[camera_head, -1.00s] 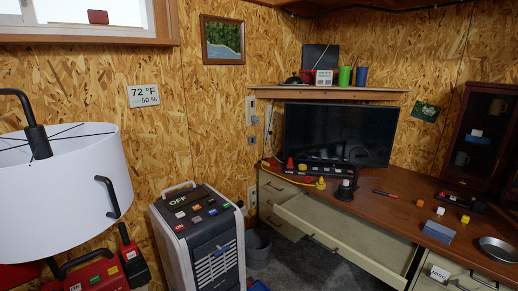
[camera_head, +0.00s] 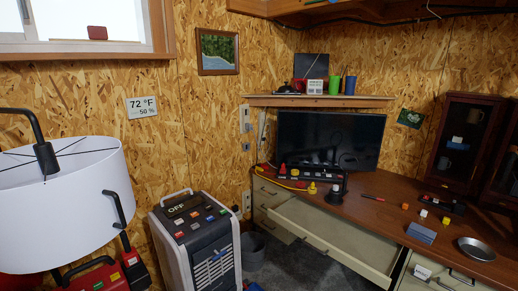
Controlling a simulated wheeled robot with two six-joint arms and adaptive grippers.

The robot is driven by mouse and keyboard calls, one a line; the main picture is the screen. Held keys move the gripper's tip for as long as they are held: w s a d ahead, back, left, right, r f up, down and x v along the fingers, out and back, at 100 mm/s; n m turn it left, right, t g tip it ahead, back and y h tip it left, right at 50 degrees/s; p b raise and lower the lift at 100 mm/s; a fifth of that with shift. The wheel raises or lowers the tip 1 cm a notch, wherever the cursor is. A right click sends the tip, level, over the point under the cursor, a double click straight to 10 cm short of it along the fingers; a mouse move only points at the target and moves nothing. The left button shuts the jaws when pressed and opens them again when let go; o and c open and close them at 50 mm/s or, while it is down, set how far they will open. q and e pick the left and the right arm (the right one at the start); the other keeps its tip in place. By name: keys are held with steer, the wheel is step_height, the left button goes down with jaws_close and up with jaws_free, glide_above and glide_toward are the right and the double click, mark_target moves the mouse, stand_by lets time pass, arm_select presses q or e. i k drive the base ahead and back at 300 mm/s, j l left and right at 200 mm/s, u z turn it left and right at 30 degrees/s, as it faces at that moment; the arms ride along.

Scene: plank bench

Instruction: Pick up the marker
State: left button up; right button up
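A thin, pen-shaped red item (camera_head: 373,197), which looks like the marker, lies on the brown desk top (camera_head: 345,212) to the right of the monitor's base. It is small in this view, so its details cannot be made out. Neither of my grippers shows in the head view.
A drawer (camera_head: 330,240) stands open below. A grey unit (camera_head: 203,240) and a white lampshade (camera_head: 68,200) stand at left.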

mark_target(379, 199)
steer(key=i+l+z, duration=0.1)
steer(key=i+l, duration=0.25)
steer(key=l, duration=0.15)
steer(key=i+l+z, duration=0.15)
steer(key=i+l, duration=0.2)
steer(key=l, duration=0.15)
